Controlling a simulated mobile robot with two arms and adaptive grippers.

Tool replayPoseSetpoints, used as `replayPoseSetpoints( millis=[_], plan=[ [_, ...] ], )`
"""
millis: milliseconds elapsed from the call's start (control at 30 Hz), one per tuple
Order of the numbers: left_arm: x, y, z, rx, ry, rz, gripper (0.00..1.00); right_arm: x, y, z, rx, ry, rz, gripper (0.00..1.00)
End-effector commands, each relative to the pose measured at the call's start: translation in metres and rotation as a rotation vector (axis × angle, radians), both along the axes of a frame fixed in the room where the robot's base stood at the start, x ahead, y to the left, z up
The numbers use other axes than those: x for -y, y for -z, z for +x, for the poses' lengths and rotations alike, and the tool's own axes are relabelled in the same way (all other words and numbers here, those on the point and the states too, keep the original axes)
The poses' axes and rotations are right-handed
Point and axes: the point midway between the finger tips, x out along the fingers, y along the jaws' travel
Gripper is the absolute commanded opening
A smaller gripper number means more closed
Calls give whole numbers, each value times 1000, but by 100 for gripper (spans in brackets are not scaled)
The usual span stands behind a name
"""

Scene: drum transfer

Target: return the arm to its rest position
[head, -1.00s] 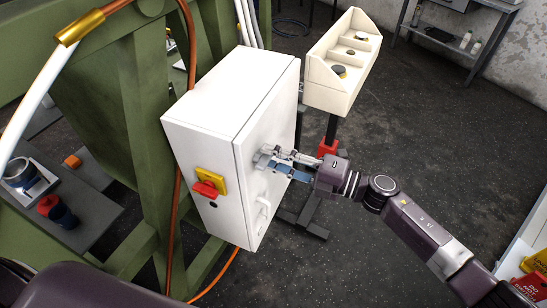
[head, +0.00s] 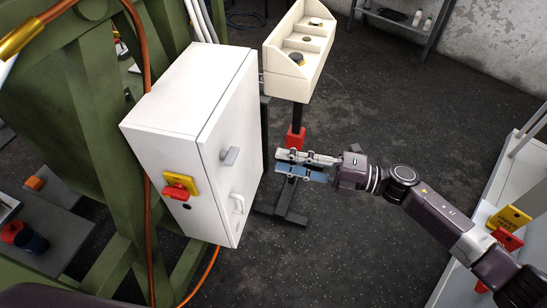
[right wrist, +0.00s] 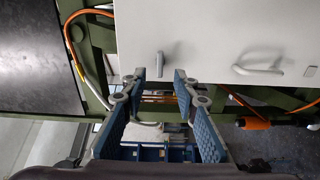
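My right gripper (head: 281,164) is in mid-air to the right of the white cabinet (head: 180,115), with a gap between its fingertips and the cabinet door. The right wrist view shows the gripper (right wrist: 160,78) with its two blue-padded fingers apart and nothing between them. My right arm (head: 430,215) stretches in from the lower right. The door looks closed. My left gripper is out of view.
The green machine frame (head: 90,130) fills the left. A red and yellow switch (head: 178,187) juts from the cabinet. Dark floor lies open around my right arm.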

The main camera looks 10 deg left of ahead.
Motion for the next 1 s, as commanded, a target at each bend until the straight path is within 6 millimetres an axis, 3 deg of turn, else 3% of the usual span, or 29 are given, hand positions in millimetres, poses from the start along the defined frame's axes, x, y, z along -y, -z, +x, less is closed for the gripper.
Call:
replayPoseSetpoints(
  millis=[533, 667, 767, 900, 1000],
  plan=[
    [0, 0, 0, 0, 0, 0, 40, 2, 1, 0, -2, 2, 0, 28],
    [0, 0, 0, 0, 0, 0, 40, 7, 15, 17, -70, 85, 28, 28],
    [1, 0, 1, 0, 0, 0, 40, 25, 49, 49, -210, 255, 78, 28],
    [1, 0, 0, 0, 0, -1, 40, 73, 133, 84, -480, 564, 148, 28],
    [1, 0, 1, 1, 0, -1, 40, 111, 201, 85, -665, 761, 177, 28]
  ],
)
